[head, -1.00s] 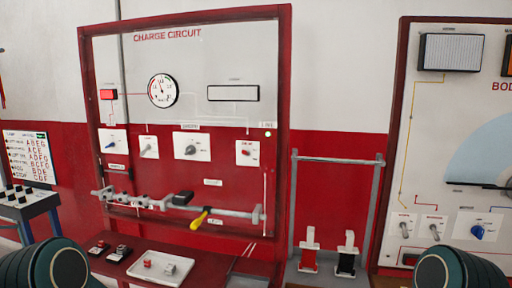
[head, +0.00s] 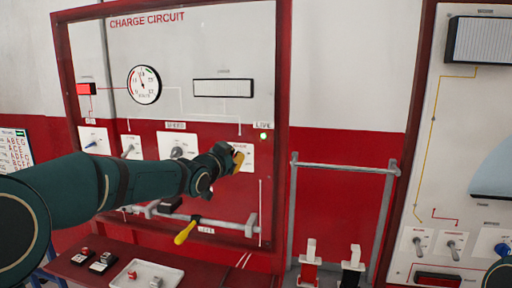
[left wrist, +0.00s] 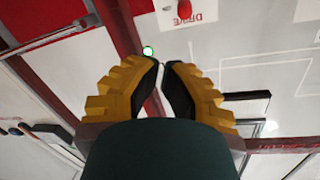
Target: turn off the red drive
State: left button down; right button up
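The red drive is a red knob (left wrist: 184,8) on a white plate labelled DRIVE (left wrist: 196,22), cut by the top edge of the left wrist view. In the head view its white plate (head: 248,151) is at the right of the charge circuit panel, and my gripper hides the knob. My left gripper (head: 239,158) is in front of that plate. In the left wrist view its yellow fingers (left wrist: 161,64) come together at the tips, with nothing held; the knob lies beyond them, apart. My right gripper is not in view.
A green light (head: 263,136) is lit beside the plate. A grey rail with a yellow handle (head: 186,232) runs below. A grey frame (head: 345,167) stands right of the panel.

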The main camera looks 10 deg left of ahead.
pick_arm(q)
notch_tip(320, 180, up, 3)
jog(key=shift+w+a+f, duration=0.1)
jog(key=shift+f, duration=0.1)
jog(key=p+x, duration=0.2)
jog(key=x, duration=0.8)
jog(key=shift+w+r, duration=0.15)
jog(key=f, duration=0.1)
jog(key=s+a+f+b, duration=0.1)
jog(key=shift+a+f, duration=0.25)
jog(key=shift+f, duration=0.05)
jog(key=shift+s+a+f, duration=0.15)
jog(key=shift+f, duration=0.25)
jog(key=shift+a+t, duration=0.15)
jog(key=shift+t, duration=0.15)
